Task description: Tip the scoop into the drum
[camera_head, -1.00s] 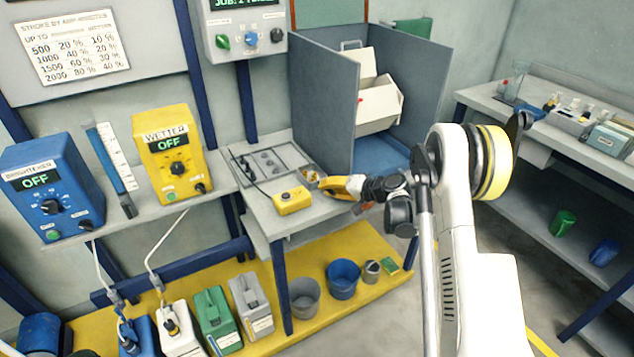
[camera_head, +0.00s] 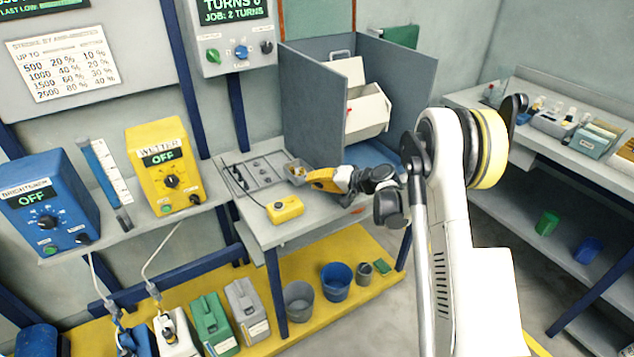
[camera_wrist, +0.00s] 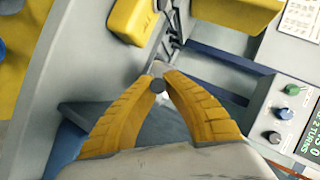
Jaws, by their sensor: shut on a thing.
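My gripper (camera_head: 316,178) has yellow fingers and is shut on the scoop (camera_head: 297,171), a small grey open pan with yellowish pieces in it. The scoop is over the back right corner of the bench, left of the booth opening. In the wrist view the fingertips (camera_wrist: 161,82) meet around a dark round handle end (camera_wrist: 157,86); the pan is mostly hidden there. The cream drum (camera_head: 367,112) sits inside the grey booth, above and right of my gripper. A pale panel stands up behind it. The drum's inside is hard to make out.
The booth's grey left wall (camera_head: 312,105) stands between the bench side and the drum. A yellow button box (camera_head: 285,209) and a grey tray (camera_head: 237,171) lie on the bench. A control box (camera_head: 236,35) hangs above. Buckets (camera_head: 336,281) stand below on the yellow platform.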

